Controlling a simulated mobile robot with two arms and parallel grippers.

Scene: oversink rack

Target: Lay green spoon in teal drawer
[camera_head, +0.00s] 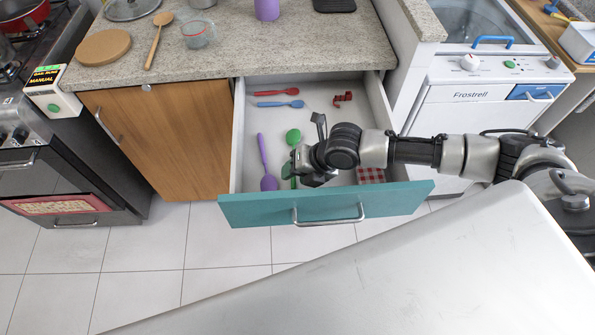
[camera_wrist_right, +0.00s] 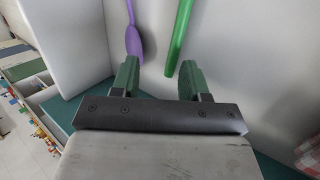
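The green spoon (camera_head: 293,137) is inside the open teal drawer (camera_head: 270,210), bowl toward the back and handle toward the front. Its green handle (camera_wrist_right: 180,38) also shows in the right wrist view, where its end lies between and just beyond the fingertips. It appears to lie on the drawer floor. My right gripper (camera_head: 296,170) reaches into the drawer from the right, over the handle's front end. In the wrist view its two green fingers (camera_wrist_right: 157,75) are apart with nothing held between them. My left gripper is out of view.
A purple spoon (camera_head: 266,160) lies just left of the green one. A red spoon (camera_head: 270,93), a blue spoon (camera_head: 281,104) and a small red object (camera_head: 342,98) lie at the drawer's back. A red checked cloth (camera_head: 371,175) is at front right. The counter (camera_head: 260,55) overhangs behind.

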